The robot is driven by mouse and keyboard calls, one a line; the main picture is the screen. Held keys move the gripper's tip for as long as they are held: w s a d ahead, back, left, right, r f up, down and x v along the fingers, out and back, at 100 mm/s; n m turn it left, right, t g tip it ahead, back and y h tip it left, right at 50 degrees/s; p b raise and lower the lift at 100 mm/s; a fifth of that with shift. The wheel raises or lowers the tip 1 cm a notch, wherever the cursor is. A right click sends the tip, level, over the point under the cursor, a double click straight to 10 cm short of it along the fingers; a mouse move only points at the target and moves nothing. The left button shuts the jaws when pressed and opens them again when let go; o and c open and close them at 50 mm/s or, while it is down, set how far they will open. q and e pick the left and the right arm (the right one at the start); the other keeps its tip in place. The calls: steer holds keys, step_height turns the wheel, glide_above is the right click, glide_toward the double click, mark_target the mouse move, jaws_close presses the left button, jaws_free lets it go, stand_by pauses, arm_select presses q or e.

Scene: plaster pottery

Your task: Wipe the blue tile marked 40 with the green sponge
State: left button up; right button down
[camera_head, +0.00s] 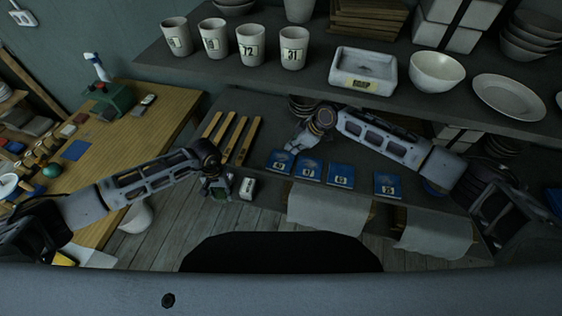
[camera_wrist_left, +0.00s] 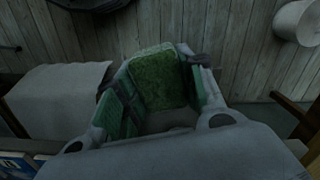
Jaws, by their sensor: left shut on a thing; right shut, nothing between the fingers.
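Several blue tiles lie in a row on the grey lower shelf in the head view. The leftmost tile (camera_head: 280,161) has a small label that may read 40, but it is too small to be sure. My left gripper (camera_head: 217,190) is shut on the green sponge (camera_wrist_left: 160,78), left of the tiles and apart from them, near the shelf's front edge. The sponge fills the space between its fingers in the left wrist view. My right gripper (camera_head: 296,140) is shut and empty, just behind the leftmost tiles.
Yellowish wooden slats (camera_head: 233,137) lie left of the tiles. A small white labelled block (camera_head: 247,187) stands beside my left gripper. Pale cloths (camera_head: 325,208) hang below the shelf's front. The upper shelf (camera_head: 310,75) with cups and bowls overhangs the back.

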mark_target(288, 160)
arm_select(q)
steer(key=shift+f, duration=0.15)
arm_select(e)
steer(key=shift+f, duration=0.15)
